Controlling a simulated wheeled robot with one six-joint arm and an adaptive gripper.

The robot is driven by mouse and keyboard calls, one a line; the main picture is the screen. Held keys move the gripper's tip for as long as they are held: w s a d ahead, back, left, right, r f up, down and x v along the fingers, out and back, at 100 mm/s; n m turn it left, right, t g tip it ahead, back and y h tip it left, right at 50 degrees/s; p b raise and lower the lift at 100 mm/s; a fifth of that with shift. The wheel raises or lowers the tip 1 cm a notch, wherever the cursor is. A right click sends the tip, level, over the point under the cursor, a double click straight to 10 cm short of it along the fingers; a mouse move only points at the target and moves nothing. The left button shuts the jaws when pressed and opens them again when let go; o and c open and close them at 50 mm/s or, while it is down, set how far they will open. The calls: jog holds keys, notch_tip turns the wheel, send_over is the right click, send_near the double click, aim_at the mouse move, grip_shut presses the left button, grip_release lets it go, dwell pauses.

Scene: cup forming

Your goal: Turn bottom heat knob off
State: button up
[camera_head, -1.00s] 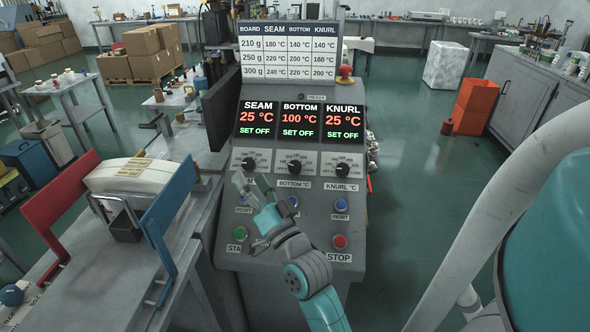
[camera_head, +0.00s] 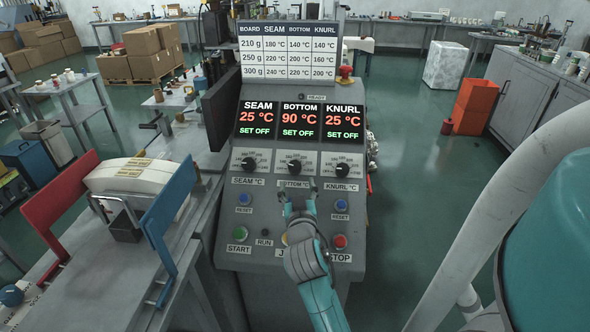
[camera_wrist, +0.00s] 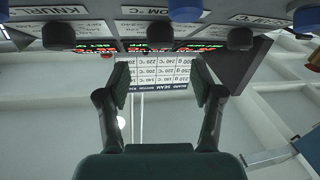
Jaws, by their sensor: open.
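The bottom heat knob (camera_head: 294,166) is the black middle knob of three on the grey control panel. The bottom display (camera_head: 299,119) above it reads 90 °C and SET OFF. My gripper (camera_head: 299,190) is open and empty, its fingertips just below this knob, over the BOTTOM °C label area. I cannot tell the knob's exact pointer angle. In the wrist view the panel is upside down; the bottom knob (camera_wrist: 147,30) is near the top centre, and my gripper's fingers (camera_wrist: 160,80) stand apart, not around any knob.
The seam knob (camera_head: 248,164) and knurl knob (camera_head: 343,168) flank it; both displays read 25 °C, SET OFF. Blue reset buttons (camera_head: 244,200), a green start button (camera_head: 240,234) and a red stop button (camera_head: 340,241) lie lower on the panel. A dark screen (camera_head: 220,107) stands left.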

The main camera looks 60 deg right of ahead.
aim_at(295, 169)
jog(key=x, duration=0.8)
jog(key=shift+w, duration=0.1)
jog(key=shift+c, duration=0.2)
jog(key=shift+d, duration=0.1)
jog(key=c, duration=1.1)
